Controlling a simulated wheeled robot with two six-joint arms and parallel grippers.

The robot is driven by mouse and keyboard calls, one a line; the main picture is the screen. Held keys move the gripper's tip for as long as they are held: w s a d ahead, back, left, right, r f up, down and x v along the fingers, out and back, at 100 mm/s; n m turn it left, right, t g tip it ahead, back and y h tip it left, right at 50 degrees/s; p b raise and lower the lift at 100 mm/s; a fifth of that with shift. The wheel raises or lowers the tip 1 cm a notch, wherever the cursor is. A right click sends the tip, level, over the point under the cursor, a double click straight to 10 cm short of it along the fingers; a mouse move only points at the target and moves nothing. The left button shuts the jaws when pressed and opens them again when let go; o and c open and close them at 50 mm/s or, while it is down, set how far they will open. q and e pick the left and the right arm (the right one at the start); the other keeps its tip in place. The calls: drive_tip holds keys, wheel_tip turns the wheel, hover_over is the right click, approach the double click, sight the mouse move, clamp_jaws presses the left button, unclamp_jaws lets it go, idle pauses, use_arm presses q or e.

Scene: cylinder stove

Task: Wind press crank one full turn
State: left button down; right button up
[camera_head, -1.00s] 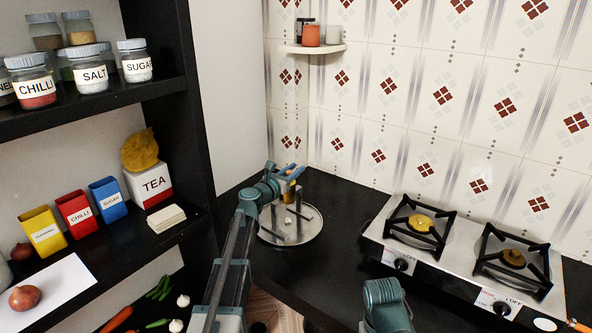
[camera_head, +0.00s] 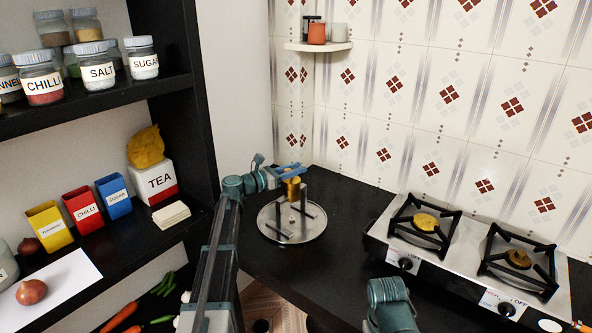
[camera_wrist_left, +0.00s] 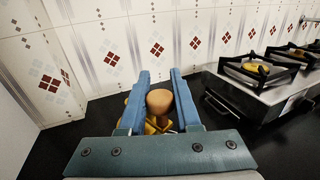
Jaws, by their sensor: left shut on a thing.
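The press (camera_head: 264,222) stands on the black counter in the corner, with a round silver base plate, dark posts and a yellow part (camera_head: 294,191) at its top. My left gripper (camera_head: 290,170) is at the top of the press, its blue fingers lying sideways. In the left wrist view the fingers (camera_wrist_left: 153,92) are on both sides of a tan rounded knob (camera_wrist_left: 159,101), which looks like the crank handle, and are shut on it. Yellow parts of the press show below the knob. The crank arm is mostly hidden. My right gripper is out of view.
A two-burner stove (camera_head: 455,262) stands to the right on the counter. A shelf (camera_head: 185,160) with jars, tins and a tea box (camera_head: 158,182) is at left. A small corner shelf (camera_head: 318,46) is on the tiled wall. The counter between press and stove is clear.

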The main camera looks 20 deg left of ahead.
use_arm(q)
drive_tip(key=c, duration=0.6)
unclamp_jaws()
drive_tip(key=shift+r, duration=0.1)
drive_tip(key=s+d+r+p, duration=0.1)
drive_tip(key=s, duration=0.4)
drive_tip(key=s+d+r+p, duration=0.2)
drive_tip(key=s, duration=0.3)
drive_tip(key=s+d+r+p, duration=0.1)
drive_tip(key=s+d+p, duration=0.1)
drive_tip(key=s, duration=0.3)
drive_tip(key=shift+s+r, duration=0.1)
drive_tip(key=shift+r, duration=0.3)
